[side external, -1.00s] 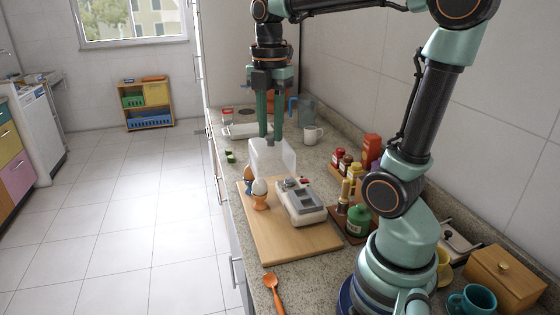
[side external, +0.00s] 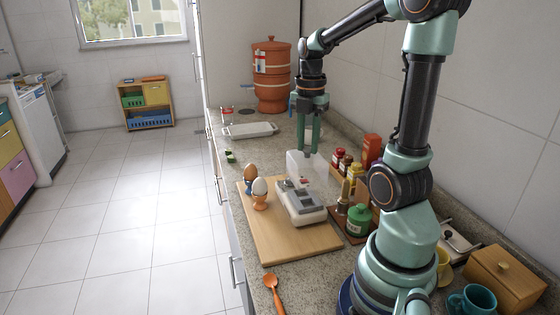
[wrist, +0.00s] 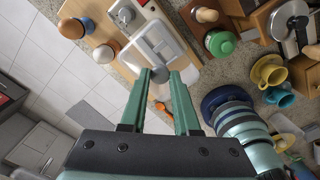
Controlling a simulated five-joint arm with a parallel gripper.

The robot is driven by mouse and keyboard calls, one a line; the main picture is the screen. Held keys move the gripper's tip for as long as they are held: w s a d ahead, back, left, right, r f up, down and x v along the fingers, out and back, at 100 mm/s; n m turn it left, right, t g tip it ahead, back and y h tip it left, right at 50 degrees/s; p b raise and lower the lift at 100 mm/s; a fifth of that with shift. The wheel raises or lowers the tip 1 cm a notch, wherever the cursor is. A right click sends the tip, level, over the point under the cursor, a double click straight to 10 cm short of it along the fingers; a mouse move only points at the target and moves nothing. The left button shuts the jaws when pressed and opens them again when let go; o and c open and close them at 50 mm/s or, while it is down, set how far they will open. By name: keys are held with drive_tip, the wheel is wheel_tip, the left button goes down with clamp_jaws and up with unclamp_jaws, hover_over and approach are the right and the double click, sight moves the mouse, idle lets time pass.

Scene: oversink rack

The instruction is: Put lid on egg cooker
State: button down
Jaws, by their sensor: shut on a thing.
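The clear, boxy lid (side external: 303,166) hangs upright from my gripper (side external: 309,148), which is shut on its top. The egg cooker (side external: 303,205), a white and grey appliance, stands on the wooden board (side external: 292,246). In the side view the lid is at the far end of the cooker and overlaps it in the picture; I cannot tell whether they touch. In the wrist view the lid (wrist: 155,48) lies just beyond my fingertips (wrist: 160,74), and part of the cooker (wrist: 124,14) shows past it at the top.
A brown egg (side external: 250,171) and a white egg (side external: 260,186) stand in egg cups left of the cooker. An orange spoon (side external: 273,290) lies in front of the board.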

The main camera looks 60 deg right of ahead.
sight(307, 157)
drive_tip(key=shift+f, duration=0.1)
drive_tip(key=shift+f, duration=2.55)
drive_tip(key=shift+f, duration=1)
idle(0.4)
drive_tip(key=c, duration=0.6)
unclamp_jaws()
drive_tip(key=shift+o, duration=0.2)
drive_tip(key=shift+r, duration=0.15)
